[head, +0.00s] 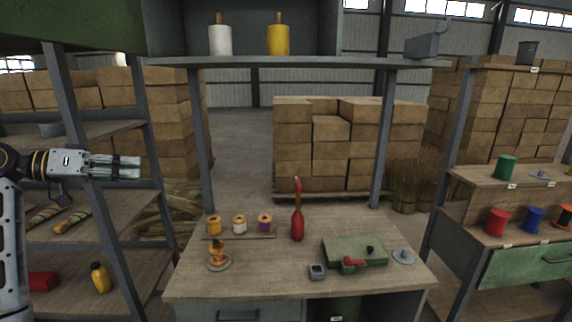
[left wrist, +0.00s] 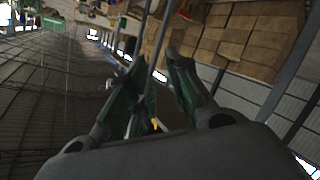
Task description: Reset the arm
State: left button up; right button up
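My left arm comes in from the left edge in the head view, and its left gripper (head: 138,167) points right, in the air in front of the left shelf rack. Its two fingers show apart with nothing between them. In the left wrist view the fingers of this gripper (left wrist: 152,62) also stand apart and are empty. My right gripper and right arm are not in view.
A workbench (head: 300,283) holds thread spools, a red bottle-shaped thing (head: 297,222), a green device (head: 355,250) and a small grey box (head: 317,271). A left shelf rack (head: 110,205) and right shelf (head: 505,185) flank it. Box stacks (head: 315,145) stand behind.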

pick_arm(q)
jog(key=s+d+f+n+g+y, duration=0.1)
jog(key=d+f+y, duration=0.15)
jog(key=f, duration=0.85)
jog(key=s+d+f+g+y, duration=0.15)
jog(key=d+f, duration=0.25)
jog(key=f, duration=0.6)
jog(key=d+f+n+y, duration=0.1)
jog(key=d+f+y, duration=0.2)
jog(key=f, duration=0.8)
jog(key=s+d+f+g+y, duration=0.1)
jog(key=s+d+f+y, duration=0.2)
jog(key=s+f, duration=0.7)
jog(key=s+d+f+g+y, duration=0.1)
jog(key=s+d+f+y, duration=0.15)
jog(key=s+f, duration=0.75)
jog(key=s+a+f+g, duration=0.1)
jog(key=s+f, duration=0.1)
jog(key=f, duration=1.2)
jog(key=s+f+g, duration=0.1)
jog(key=s+f, duration=0.2)
jog(key=f, duration=1.1)
jog(key=s+a+f, duration=0.4)
jog(key=s+f, duration=0.6)
jog(key=s+a+f, duration=0.4)
jog(key=s+f, duration=0.7)
